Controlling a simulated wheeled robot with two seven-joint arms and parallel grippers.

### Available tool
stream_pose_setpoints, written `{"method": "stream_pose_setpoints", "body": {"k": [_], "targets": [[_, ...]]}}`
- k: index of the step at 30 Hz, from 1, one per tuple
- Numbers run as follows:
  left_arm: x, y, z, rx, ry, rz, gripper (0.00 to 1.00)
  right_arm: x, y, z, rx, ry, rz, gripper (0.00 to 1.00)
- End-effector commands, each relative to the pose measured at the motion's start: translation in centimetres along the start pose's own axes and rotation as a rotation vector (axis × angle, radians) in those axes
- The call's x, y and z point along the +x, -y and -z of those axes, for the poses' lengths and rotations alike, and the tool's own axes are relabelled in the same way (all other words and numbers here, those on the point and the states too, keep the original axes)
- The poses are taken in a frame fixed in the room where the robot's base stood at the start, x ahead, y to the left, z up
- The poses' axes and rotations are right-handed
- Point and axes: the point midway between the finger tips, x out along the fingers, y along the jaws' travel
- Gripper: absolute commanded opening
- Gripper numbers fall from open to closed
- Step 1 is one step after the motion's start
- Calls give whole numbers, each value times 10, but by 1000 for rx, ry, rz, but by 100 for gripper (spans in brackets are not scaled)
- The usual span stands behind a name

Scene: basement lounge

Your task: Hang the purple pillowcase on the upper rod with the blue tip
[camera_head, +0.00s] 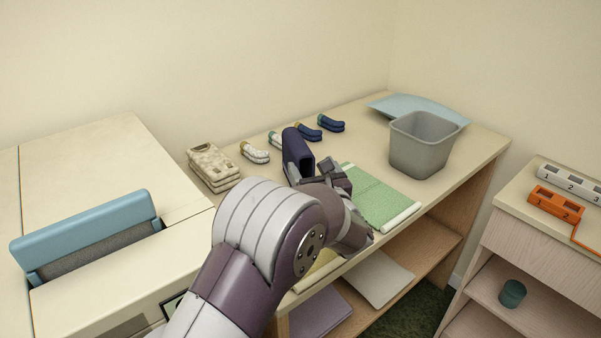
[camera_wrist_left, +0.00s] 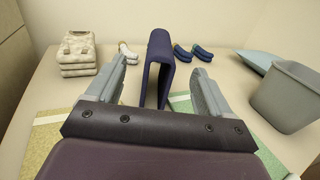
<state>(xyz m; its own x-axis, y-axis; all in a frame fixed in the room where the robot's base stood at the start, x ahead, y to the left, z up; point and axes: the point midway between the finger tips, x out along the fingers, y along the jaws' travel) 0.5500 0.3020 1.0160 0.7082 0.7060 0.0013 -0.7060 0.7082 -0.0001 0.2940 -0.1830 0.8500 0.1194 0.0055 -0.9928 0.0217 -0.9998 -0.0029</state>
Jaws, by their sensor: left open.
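A flat purple cloth (camera_head: 318,310), which may be the pillowcase, lies on the lower shelf under the counter, partly hidden by my arm. No rod with a blue tip shows in either view. My left gripper (camera_head: 318,172) is open over the counter. In the left wrist view its fingers (camera_wrist_left: 158,68) stand on either side of a dark navy folded piece (camera_wrist_left: 160,50), with gaps on both sides. That navy piece (camera_head: 296,148) stands upright like an arch. My right gripper is not in view.
The counter holds a beige patterned stack (camera_head: 212,167), several rolled socks (camera_head: 255,153), a green mat (camera_head: 375,197), a grey bin (camera_head: 422,150) and a light blue sheet (camera_head: 385,103). A machine with a raised blue lid (camera_head: 85,230) stands left. A cabinet (camera_head: 530,255) stands right.

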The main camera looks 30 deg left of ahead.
Motion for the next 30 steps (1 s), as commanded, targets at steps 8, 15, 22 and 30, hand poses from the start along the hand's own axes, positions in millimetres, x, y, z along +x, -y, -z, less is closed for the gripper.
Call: {"method": "stream_pose_setpoints", "body": {"k": [8, 15, 22, 30], "targets": [[56, 0, -1, 0, 0, -2, 81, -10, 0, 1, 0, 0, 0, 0], [94, 3, 6, 0, -1, -3, 81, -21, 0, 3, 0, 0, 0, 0], [114, 3, 7, -1, 1, -1, 81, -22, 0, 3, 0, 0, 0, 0], [113, 3, 7, -1, 1, -1, 35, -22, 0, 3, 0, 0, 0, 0]]}}
